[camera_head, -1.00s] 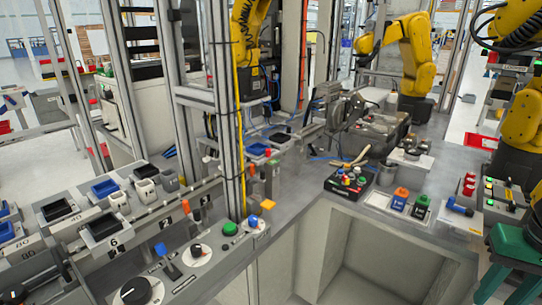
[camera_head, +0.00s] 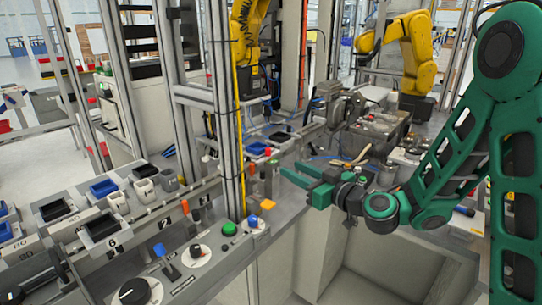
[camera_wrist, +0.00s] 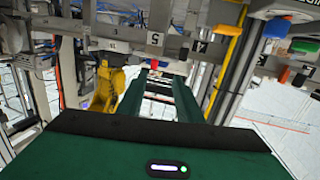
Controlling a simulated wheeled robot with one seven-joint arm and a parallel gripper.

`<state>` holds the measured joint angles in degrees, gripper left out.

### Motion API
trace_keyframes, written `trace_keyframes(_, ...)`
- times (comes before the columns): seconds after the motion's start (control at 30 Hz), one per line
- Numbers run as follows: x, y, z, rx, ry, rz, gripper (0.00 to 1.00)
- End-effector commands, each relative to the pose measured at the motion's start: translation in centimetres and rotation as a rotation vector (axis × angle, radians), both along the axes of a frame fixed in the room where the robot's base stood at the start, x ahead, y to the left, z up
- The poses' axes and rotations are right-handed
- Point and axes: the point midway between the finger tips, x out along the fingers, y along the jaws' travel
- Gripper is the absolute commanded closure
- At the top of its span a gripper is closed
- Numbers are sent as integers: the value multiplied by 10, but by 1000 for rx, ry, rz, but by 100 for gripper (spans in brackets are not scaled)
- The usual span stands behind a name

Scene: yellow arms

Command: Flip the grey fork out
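I cannot pick out a grey fork with certainty in either view. A grey metal mechanism (camera_head: 345,108) stands on the bench beyond my gripper in the head view, but its parts are too small to name. My gripper (camera_head: 290,170) reaches left over the bench corner, beside the aluminium upright. Its two green fingers are apart with nothing visible between them. The wrist view shows the same gripper (camera_wrist: 163,78) with a clear gap between the fingers, and numbered grey fixtures beyond. My green arm covers the right part of the head view.
An aluminium upright (camera_head: 226,120) with a yellow cable rises left of my gripper. A panel with a black knob (camera_head: 135,291), a green button (camera_head: 229,229) and an orange block (camera_head: 268,204) lies at front. Numbered trays stand left. A yellow robot arm (camera_head: 405,48) stands behind.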

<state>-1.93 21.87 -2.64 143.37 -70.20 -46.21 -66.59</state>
Motion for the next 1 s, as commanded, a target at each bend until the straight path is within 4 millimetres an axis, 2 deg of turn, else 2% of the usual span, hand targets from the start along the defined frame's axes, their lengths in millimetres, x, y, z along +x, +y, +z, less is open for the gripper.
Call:
trace_keyframes(0.37,21,12,5,56,-38,-52,68)
trace_keyframes(0.8,76,54,6,57,-38,-52,68)
trace_keyframes(1.0,92,65,5,57,-37,-54,68)
